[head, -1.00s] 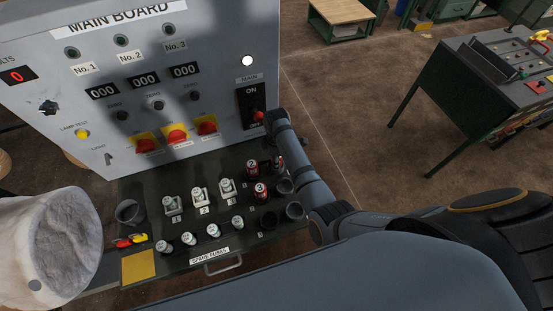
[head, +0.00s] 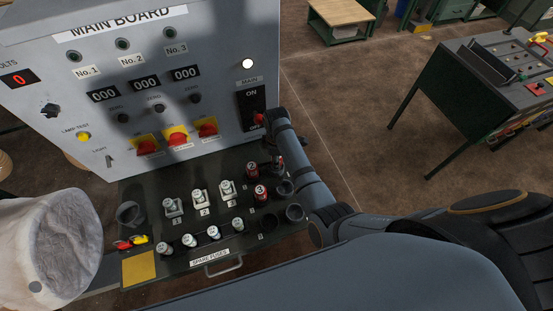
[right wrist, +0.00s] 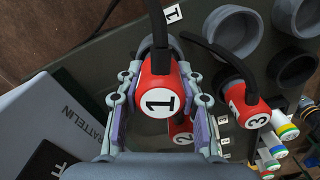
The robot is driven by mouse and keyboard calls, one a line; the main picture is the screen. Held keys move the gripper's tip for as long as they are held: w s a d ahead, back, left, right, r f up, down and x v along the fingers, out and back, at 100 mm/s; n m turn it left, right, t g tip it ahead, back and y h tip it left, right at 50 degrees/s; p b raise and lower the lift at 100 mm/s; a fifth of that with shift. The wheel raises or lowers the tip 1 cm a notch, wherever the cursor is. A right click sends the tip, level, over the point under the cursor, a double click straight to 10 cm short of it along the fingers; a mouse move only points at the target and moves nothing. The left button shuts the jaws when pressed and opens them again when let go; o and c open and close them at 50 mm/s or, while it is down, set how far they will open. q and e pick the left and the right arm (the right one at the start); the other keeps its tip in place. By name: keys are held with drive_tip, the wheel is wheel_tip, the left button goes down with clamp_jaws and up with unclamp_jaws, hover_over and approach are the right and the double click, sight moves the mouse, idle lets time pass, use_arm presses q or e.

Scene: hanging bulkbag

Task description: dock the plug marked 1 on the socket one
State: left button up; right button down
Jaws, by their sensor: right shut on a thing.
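The red plug marked 1 (right wrist: 158,95) is between the two fingers of my right gripper (right wrist: 160,78) in the right wrist view. The fingers are shut on its sides, and a black cable runs from its top. In the head view my right gripper (head: 273,157) is at the right end of the dark shelf, largely covered by my arm. The plug is apart from this cup. My left gripper is not in view.
Plug 3 (right wrist: 249,112) stands right of the held plug, and plug 2 (right wrist: 180,130) is partly hidden below it. Another open cup (right wrist: 291,68) is nearby. The main board (head: 150,80) rises behind the shelf. A pale sack (head: 45,245) is at left.

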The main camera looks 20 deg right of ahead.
drive_tip(key=shift+f+b, duration=0.3)
drive_tip(key=shift+f, duration=0.35)
idle(0.6)
drive_tip(key=shift+r+p, duration=0.3)
drive_tip(key=shift+r, duration=0.4)
drive_tip(key=shift+f+b, duration=0.4)
drive_tip(key=shift+f, duration=0.45)
idle(0.4)
drive_tip(key=c, duration=1.1)
unclamp_jaws()
drive_tip(key=shift+c, duration=0.2)
drive_tip(key=shift+r, duration=0.1)
drive_tip(key=shift+r+p, duration=0.45)
drive_tip(key=shift+r, duration=3.8)
drive_tip(key=shift+a+r, duration=0.15)
drive_tip(key=shift+r, duration=1.05)
